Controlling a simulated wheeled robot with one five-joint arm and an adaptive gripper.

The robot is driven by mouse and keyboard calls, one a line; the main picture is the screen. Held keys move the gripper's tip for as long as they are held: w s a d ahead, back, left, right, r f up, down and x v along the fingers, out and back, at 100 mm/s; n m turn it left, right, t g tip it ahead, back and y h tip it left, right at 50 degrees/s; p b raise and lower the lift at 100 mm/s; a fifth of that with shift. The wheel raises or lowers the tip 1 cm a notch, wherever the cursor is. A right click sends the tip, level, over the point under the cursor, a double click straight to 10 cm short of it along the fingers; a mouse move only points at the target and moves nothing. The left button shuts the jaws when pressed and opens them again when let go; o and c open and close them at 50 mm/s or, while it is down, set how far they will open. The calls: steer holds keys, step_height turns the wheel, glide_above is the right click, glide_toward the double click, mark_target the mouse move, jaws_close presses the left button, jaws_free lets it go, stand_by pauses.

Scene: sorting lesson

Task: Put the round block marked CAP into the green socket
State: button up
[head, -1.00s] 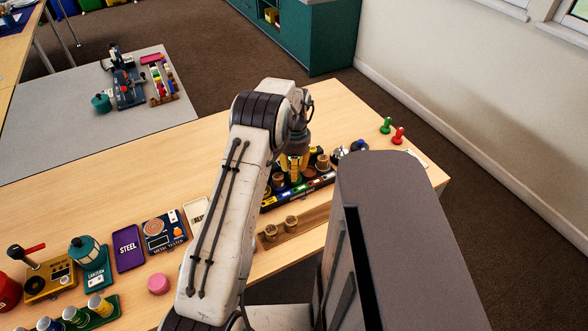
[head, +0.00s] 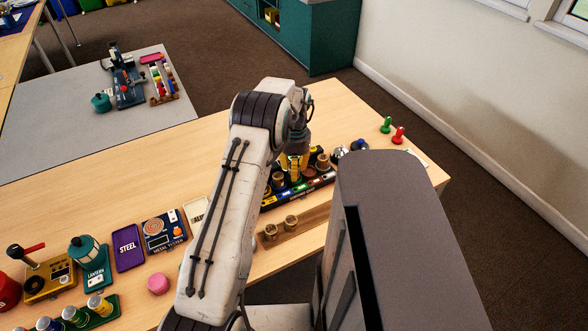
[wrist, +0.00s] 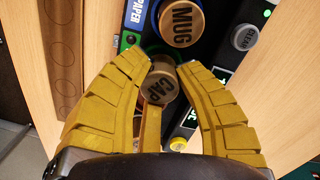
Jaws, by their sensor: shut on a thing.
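The round wooden block marked CAP (wrist: 160,86) sits between the yellow fingers of my gripper (wrist: 163,62) in the wrist view, its lettered face toward the camera. The gripper is shut on it. In the head view my gripper (head: 293,164) is low over the dark socket tray (head: 318,187) at the table's right part.
A block marked MUG (wrist: 181,23) stands just beyond the CAP block, close to my fingertips. A grey CLEAR button (wrist: 244,37) is to the right. Two round blocks stand on a wooden rack (head: 270,237) in front of the tray. Bare table lies behind the tray.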

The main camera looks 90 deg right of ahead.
steer(key=shift+f+b, duration=0.45)
steer(key=shift+f, duration=0.2)
stand_by(0.3)
steer(key=o, duration=0.5)
steer(key=shift+o, duration=0.2)
steer(key=shift+r, duration=0.2)
steer(key=shift+s+d+r+p, duration=0.1)
steer(key=shift+d+r+p, duration=0.1)
steer(key=shift+r+p, duration=2.15)
steer(key=shift+d+r+p, duration=0.15)
steer(key=shift+r+p, duration=1.35)
steer(key=shift+r, duration=1.5)
steer(key=shift+r, duration=0.1)
step_height(320, 180, up, 6)
steer(key=p, duration=0.4)
